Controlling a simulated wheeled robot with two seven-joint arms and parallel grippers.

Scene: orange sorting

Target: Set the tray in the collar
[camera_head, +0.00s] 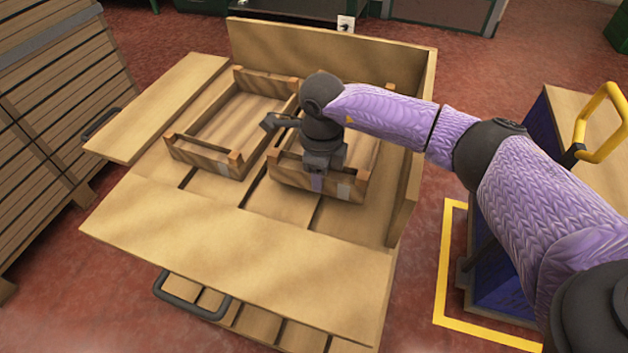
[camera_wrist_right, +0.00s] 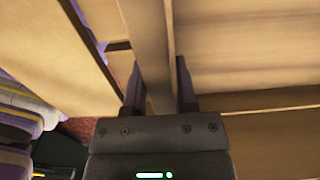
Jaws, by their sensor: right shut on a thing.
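A slatted wooden tray (camera_head: 345,188) sits in the right part of the collar, inside its upright back wall (camera_head: 330,50) and right wall (camera_head: 408,170). My right gripper (camera_head: 318,181) comes down from above and is shut on the tray's near wall. In the right wrist view the tray wall (camera_wrist_right: 150,45) runs between the two fingers (camera_wrist_right: 158,88). My arm and wrist hide the middle of this tray. From these views I cannot tell whether its bottom touches the base. My left gripper is not in view.
A second, empty wooden tray (camera_head: 205,160) lies beside it on the left. Wide boards spread flat at the front (camera_head: 230,255) and left (camera_head: 160,105). A slatted crate stack (camera_head: 60,110) stands far left. A blue cart with a yellow handle (camera_head: 600,120) stands right.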

